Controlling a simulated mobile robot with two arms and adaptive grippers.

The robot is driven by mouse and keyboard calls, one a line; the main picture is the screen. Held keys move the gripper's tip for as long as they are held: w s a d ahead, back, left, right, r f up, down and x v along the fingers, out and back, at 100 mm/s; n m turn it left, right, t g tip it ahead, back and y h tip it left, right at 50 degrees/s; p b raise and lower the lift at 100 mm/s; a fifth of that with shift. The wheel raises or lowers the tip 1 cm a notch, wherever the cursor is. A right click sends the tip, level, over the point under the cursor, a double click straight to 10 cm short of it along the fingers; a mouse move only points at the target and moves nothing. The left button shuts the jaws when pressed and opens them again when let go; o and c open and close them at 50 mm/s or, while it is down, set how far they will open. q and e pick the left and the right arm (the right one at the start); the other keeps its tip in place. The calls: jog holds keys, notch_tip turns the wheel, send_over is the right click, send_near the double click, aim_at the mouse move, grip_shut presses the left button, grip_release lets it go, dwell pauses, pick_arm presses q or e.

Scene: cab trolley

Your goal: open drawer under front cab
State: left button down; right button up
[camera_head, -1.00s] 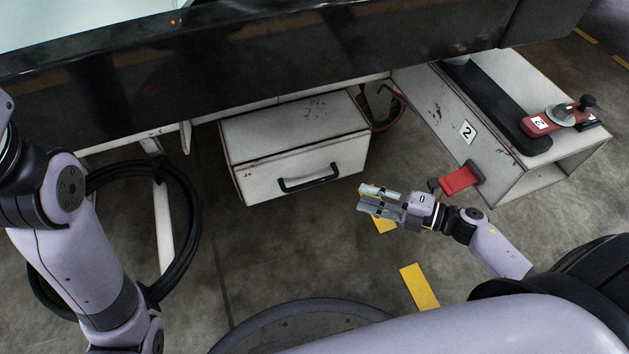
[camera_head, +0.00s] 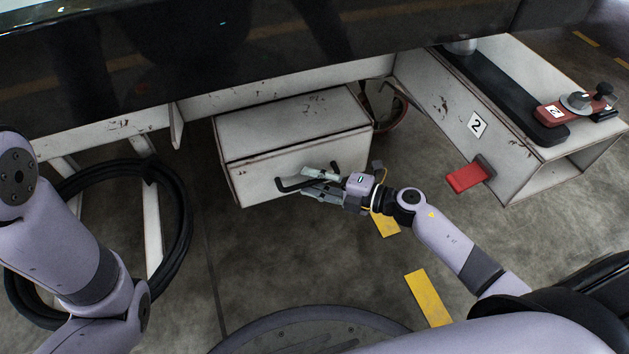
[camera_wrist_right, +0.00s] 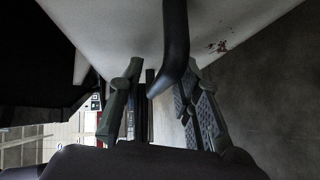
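The drawer (camera_head: 262,170) is the white, scratched front of a box under the dark front cab (camera_head: 240,60) in the head view. The drawer front sits flush with its box. Its black bar handle (camera_head: 284,186) is partly covered by my right gripper (camera_head: 318,187). In the right wrist view, the handle (camera_wrist_right: 174,45) runs down between the two fingers of the right gripper (camera_wrist_right: 160,100). The fingers are apart, with gaps visible beside the handle, so the gripper looks open around it. My left gripper is out of view; only part of the left arm shows.
A black hose coil (camera_head: 183,215) hangs at the left by white supports. At the right stands a white step box (camera_head: 500,165) marked 2, with a red pedal (camera_head: 468,177). Yellow floor marks (camera_head: 428,298) lie on the open grey floor before the drawer.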

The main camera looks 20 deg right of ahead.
jog(key=shift+c, duration=0.5)
grip_shut()
dwell(0.3)
